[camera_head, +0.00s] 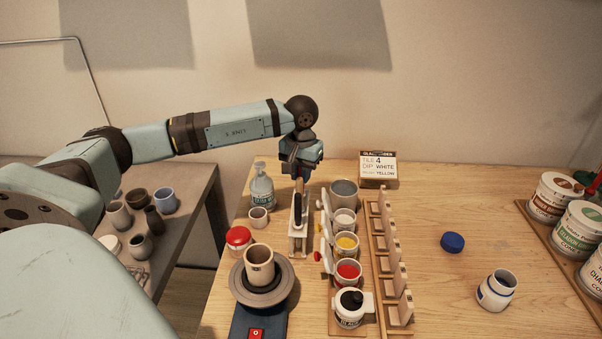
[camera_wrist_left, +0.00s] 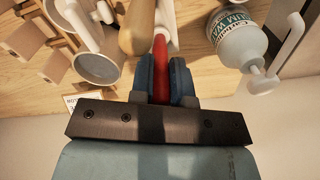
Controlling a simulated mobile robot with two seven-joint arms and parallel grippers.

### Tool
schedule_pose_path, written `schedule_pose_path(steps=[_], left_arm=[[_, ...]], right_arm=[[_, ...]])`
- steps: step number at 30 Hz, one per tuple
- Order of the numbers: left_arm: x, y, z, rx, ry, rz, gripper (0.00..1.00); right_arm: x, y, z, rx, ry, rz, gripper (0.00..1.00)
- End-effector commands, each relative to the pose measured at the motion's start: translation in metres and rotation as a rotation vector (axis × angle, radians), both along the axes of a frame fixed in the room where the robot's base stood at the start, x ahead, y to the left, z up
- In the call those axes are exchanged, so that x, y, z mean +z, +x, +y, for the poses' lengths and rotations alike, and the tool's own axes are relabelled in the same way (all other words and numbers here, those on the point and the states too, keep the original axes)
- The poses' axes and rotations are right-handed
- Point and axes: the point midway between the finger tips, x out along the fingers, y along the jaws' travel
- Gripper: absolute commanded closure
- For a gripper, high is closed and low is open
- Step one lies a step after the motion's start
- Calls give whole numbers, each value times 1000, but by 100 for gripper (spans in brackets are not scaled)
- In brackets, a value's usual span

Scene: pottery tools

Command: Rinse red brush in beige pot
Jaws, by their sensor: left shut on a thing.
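My left gripper (camera_head: 301,172) is above the pale rack (camera_head: 298,246) at the back middle of the table. In the left wrist view, its fingers (camera_wrist_left: 163,75) are shut on a red handle (camera_wrist_left: 161,66), which I take as the red brush. A wooden-handled tool (camera_wrist_left: 138,28) is right beside the red handle. In the head view a dark tool (camera_head: 298,208) hangs below the gripper at the rack, and the brush's tip cannot be made out. A beige pot (camera_head: 259,266) stands upright on the round wheel at front left. My right gripper is not in view.
A grey pot (camera_head: 344,191) and several glaze pots, including yellow (camera_head: 346,244) and red (camera_head: 347,272), stand in a row right of the rack. A slotted wooden rack (camera_head: 389,260) is beside them. A labelled bottle (camera_head: 262,188) stands left. A blue lid (camera_head: 452,242) lies in free room.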

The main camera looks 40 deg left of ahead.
Motion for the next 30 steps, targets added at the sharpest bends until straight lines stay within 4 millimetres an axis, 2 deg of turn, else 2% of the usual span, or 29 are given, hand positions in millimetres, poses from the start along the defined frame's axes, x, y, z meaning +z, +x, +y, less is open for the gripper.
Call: schedule_pose_path(steps=[4,5,8,19,23,30], left_arm=[[-1,0,0,0,0,2,100],[-1,0,0,-1,0,2,77],[-1,0,0,0,0,2,54],[0,0,0,0,0,1,54],[20,1,0,-1,1,-3,54],[76,1,0,1,0,-4,54]], right_arm=[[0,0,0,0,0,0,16],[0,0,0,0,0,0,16],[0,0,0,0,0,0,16],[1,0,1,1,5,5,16],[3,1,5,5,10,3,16],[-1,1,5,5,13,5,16]])
